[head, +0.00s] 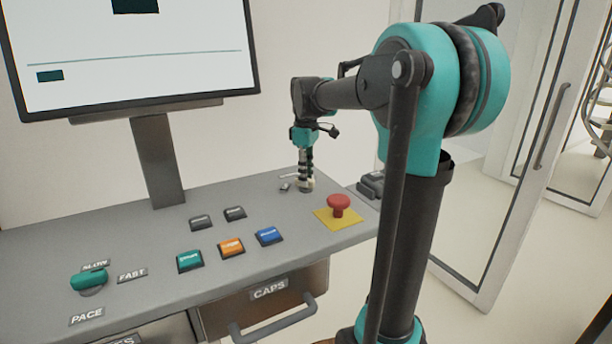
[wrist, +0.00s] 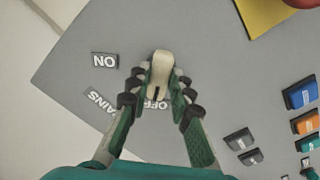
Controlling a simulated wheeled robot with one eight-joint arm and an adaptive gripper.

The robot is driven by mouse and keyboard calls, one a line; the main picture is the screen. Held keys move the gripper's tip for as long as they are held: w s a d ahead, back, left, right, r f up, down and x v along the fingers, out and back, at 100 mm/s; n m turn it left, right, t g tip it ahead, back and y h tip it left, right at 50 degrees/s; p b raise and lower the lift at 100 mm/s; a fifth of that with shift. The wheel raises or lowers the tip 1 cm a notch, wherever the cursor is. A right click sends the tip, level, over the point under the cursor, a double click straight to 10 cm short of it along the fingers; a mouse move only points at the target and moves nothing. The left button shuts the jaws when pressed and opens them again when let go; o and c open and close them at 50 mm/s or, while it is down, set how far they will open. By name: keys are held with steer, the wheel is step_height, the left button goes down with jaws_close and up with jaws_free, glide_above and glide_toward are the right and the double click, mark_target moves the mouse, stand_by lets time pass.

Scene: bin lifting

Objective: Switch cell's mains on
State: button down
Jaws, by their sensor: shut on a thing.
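The mains switch is a cream knob (wrist: 160,72) on the grey console top, with a dark line on its near part. An ON label (wrist: 104,60) lies to its left in the wrist view. An OFF label (wrist: 152,102) lies just below the knob, partly hidden by my fingers, and a partly covered MAINS label (wrist: 102,102) lies at lower left. My gripper (wrist: 158,85) is shut on the knob, one finger on each side. The dark line points toward the OFF label. In the head view my gripper (head: 305,180) reaches straight down to the console's back right.
A red mushroom button (head: 339,203) on a yellow plate stands right of my gripper. Green (head: 190,260), orange (head: 231,246) and blue (head: 268,236) buttons lie in front. A green PACE knob (head: 89,280) is at left. A monitor (head: 135,50) stands behind; a CAPS drawer (head: 265,300) is below.

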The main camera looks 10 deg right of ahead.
steer(key=m, duration=0.8)
steer(key=shift+m, duration=0.4)
steer(key=m, duration=0.4)
steer(key=shift+m, duration=2.1)
steer(key=c, duration=1.4)
jaws_free()
steer(key=shift+o, duration=0.2)
step_height(320, 180, up, 12)
